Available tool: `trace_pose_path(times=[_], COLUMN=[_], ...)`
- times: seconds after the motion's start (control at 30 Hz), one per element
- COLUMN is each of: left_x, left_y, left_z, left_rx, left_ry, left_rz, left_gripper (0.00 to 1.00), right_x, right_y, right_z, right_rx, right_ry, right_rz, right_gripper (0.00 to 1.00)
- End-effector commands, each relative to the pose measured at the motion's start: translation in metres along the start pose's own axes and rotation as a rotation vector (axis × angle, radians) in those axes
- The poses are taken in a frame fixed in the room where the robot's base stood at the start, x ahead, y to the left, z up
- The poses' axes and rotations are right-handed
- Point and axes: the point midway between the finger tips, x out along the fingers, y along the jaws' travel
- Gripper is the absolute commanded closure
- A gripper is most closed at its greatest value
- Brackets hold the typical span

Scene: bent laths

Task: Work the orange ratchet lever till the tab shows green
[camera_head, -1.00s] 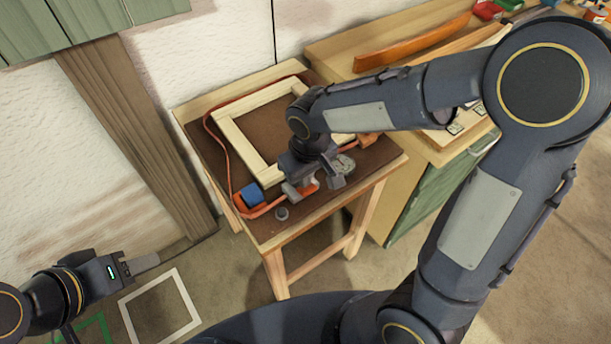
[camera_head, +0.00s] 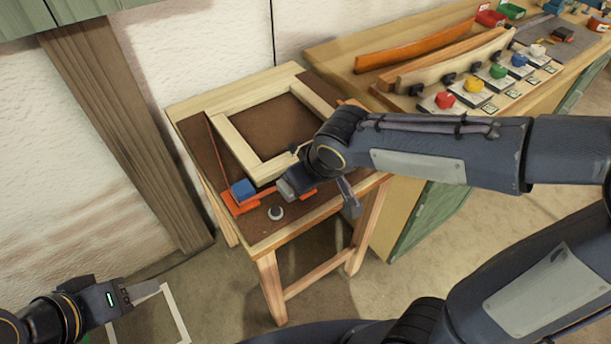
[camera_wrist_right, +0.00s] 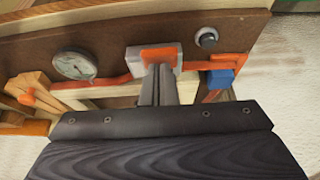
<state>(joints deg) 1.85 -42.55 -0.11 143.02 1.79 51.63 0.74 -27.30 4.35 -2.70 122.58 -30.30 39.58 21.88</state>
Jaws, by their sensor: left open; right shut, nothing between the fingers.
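The orange ratchet lever (camera_wrist_right: 160,53) sits on a pale metal housing (camera_wrist_right: 134,60) in the right wrist view. My right gripper (camera_wrist_right: 158,82) is shut and empty, its fingertips close against the lever; whether they touch it I cannot tell. In the head view my right wrist hides most of the ratchet. An orange strap (camera_head: 222,160) runs along the wooden frame (camera_head: 243,145), with a blue block (camera_head: 242,190) at its corner. A round dial gauge (camera_wrist_right: 75,65) shows left of the ratchet. I cannot make out a green tab. My left gripper (camera_head: 140,293) is open, low at the left, away from the stand.
The wooden stand (camera_head: 265,240) has a grey round knob (camera_head: 276,212) near its front edge. A bench (camera_head: 345,85) at right holds bent laths (camera_head: 415,44) and several coloured knobs (camera_head: 473,85). A brown post (camera_head: 125,130) stands left. Floor between my left gripper and the stand is clear.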

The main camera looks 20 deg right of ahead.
Motion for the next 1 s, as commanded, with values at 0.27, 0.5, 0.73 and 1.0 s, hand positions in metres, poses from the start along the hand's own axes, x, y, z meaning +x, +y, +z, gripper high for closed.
trace_pose_path(times=[0.27,0.5,0.73,1.0], left_x=[-0.006,-0.006,-0.024,-0.033], left_y=[0.003,0.003,0.011,0.015], left_z=[-0.003,-0.003,-0.012,-0.017], left_rx=[0.000,0.000,0.000,0.000], left_ry=[0.000,0.000,0.000,-0.001], left_rz=[0.000,0.000,0.000,0.000], left_gripper=[0.53,0.53,0.53,0.53], right_x=[-0.009,-0.009,-0.029,-0.080], right_y=[0.000,0.000,0.003,0.005], right_z=[-0.004,-0.004,-0.022,-0.043], right_rx=[0.000,0.000,0.001,0.001], right_ry=[-0.003,-0.003,-0.001,0.005], right_rz=[0.000,0.000,0.000,0.000], right_gripper=[1.00,1.00,1.00,1.00])
